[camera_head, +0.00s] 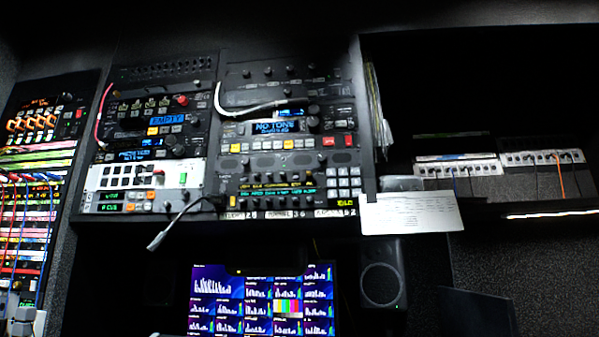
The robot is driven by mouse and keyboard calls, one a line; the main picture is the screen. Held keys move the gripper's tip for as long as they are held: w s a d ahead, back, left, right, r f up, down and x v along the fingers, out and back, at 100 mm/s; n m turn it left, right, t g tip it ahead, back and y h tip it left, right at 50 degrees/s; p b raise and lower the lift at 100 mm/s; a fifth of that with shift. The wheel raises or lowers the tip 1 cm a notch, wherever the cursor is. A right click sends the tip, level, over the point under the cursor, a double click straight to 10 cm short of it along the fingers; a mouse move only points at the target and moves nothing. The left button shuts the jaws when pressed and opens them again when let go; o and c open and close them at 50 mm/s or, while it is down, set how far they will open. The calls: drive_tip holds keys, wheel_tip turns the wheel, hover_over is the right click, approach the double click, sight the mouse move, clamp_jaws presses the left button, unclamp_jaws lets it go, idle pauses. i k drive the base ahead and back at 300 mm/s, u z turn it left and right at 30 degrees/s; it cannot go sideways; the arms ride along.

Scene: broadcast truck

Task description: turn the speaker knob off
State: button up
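A black speaker (382,285) stands upright below the rack shelf, right of the lit monitor. Its round dark cone faces me, and a tiny green light shows low on its front. I cannot make out a knob on the speaker at this size. Several small knobs show on the rack units (290,85) above, but I cannot tell whether any belongs to a speaker. My gripper does not show clearly. A small grey and white shape sits in the bottom left corner, and I cannot tell what it is.
A monitor (262,300) with bar graphs is at bottom centre. A white paper sheet (412,213) hangs above the speaker. A patch bay (30,220) with coloured cables is at left. A dark panel (478,312) stands at lower right.

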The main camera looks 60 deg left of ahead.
sight(245, 161)
drive_tip(key=z, duration=0.2)
drive_tip(key=k, duration=2.9)
drive_tip(key=u, duration=1.3)
drive_tip(key=i, duration=1)
